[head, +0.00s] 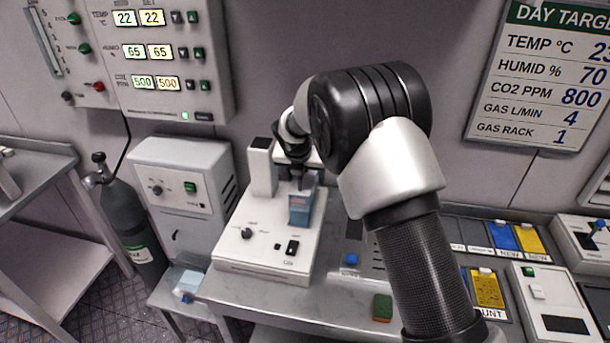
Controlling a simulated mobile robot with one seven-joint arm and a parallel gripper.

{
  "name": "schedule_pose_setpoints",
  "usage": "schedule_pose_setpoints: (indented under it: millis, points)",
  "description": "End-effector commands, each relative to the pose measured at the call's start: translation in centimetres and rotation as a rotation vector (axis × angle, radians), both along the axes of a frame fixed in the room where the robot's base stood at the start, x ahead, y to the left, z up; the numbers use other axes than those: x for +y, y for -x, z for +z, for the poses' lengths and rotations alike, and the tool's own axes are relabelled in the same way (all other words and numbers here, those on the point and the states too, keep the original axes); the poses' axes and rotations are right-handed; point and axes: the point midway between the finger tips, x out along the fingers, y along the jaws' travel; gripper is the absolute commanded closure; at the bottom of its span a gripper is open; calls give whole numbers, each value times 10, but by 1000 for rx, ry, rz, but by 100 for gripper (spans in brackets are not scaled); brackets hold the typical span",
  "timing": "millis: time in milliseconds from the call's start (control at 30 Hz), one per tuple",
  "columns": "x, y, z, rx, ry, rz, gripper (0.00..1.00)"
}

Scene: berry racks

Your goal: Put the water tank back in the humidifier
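A blue, box-shaped water tank (301,210) is upright over the right part of a white machine that looks like the humidifier (262,262). The machine has a low base with a knob and black switches, and a raised white block at its back left. My gripper (301,182) points down at the top of the tank, and its dark fingers meet or overlap the tank's upper part. The fingers are small and dark, so their opening does not show. I cannot tell whether the tank's bottom rests on the machine or hangs just above it.
A white cabinet (184,160) and a dark gas cylinder (133,225) stand to the left. A small pale-blue box (188,281) is at the bench's left end. Blue and yellow cards (503,237) and a white device (549,300) are at the right. My arm hides the bench middle.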

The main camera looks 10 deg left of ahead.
Motion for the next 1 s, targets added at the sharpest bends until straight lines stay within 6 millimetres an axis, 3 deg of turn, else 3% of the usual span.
schedule_pose_setpoints:
  millis: [367, 800, 1000]
  points:
    - [0, 4, 10, -2, -2, 1, 35]
    - [0, 47, 85, -2, -2, 0, 35]
    - [0, 58, 103, -2, -1, 0, 35]
